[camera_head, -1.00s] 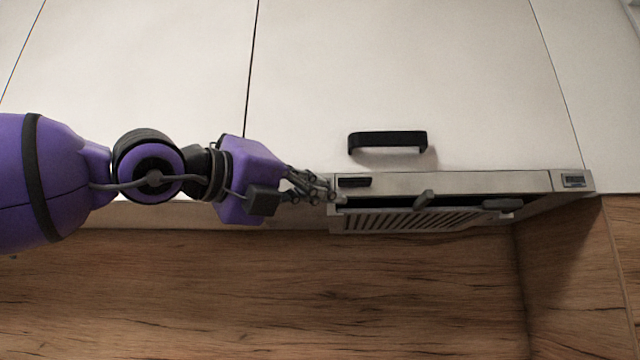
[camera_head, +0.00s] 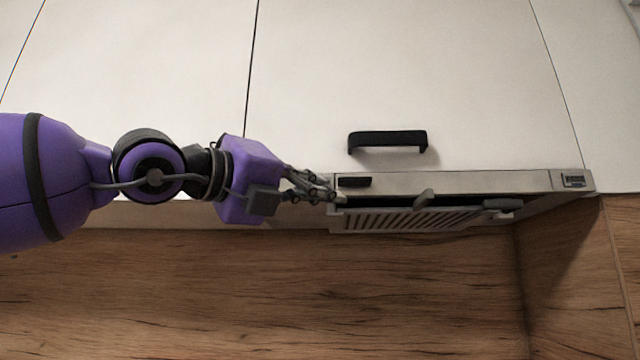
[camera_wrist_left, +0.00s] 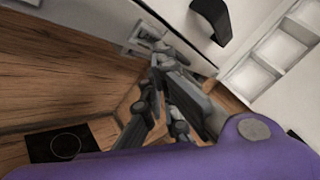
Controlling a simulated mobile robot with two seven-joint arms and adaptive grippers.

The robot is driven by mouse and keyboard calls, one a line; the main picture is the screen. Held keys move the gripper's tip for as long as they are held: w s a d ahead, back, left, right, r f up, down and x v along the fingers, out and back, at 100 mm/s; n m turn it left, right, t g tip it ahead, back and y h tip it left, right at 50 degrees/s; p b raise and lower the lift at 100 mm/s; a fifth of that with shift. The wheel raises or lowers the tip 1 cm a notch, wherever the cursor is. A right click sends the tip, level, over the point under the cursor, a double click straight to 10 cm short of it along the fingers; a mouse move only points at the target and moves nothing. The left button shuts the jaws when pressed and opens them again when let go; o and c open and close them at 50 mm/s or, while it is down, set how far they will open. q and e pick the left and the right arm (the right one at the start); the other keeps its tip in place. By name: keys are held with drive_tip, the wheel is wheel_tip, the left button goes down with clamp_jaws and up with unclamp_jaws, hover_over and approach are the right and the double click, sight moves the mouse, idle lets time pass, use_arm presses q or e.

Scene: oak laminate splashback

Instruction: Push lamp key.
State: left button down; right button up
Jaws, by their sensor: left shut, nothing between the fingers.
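The range hood (camera_head: 460,183) is a slim metal unit under the white cabinet. A small dark key or label (camera_head: 355,182) sits at the left end of its front strip, and a small dark panel (camera_head: 573,181) sits at the right end. I cannot tell which is the lamp key. My left gripper (camera_head: 334,197) is shut and empty, its fingertips at the hood's left front corner, just left of the dark key. Contact cannot be made out. In the left wrist view the gripper (camera_wrist_left: 163,58) points towards the hood's end. My right gripper is not in view.
A black handle (camera_head: 388,141) sticks out from the white cabinet door (camera_head: 400,70) above the hood. A slatted filter (camera_head: 400,220) shows beneath the hood. The oak splashback (camera_head: 250,290) is clear. A black cooktop (camera_wrist_left: 60,143) lies below.

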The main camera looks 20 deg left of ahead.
use_arm(q)
drive_tip(key=shift+w+a, duration=0.1)
drive_tip(key=shift+w, duration=0.3)
drive_tip(key=shift+w, duration=0.1)
idle(0.3)
drive_tip(key=shift+s+b, duration=0.6)
drive_tip(key=shift+b, duration=0.2)
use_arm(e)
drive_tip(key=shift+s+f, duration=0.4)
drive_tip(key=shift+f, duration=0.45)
use_arm(q)
drive_tip(key=s+d+b, duration=0.2)
drive_tip(key=s+b, duration=0.3)
drive_tip(key=shift+s, duration=0.35)
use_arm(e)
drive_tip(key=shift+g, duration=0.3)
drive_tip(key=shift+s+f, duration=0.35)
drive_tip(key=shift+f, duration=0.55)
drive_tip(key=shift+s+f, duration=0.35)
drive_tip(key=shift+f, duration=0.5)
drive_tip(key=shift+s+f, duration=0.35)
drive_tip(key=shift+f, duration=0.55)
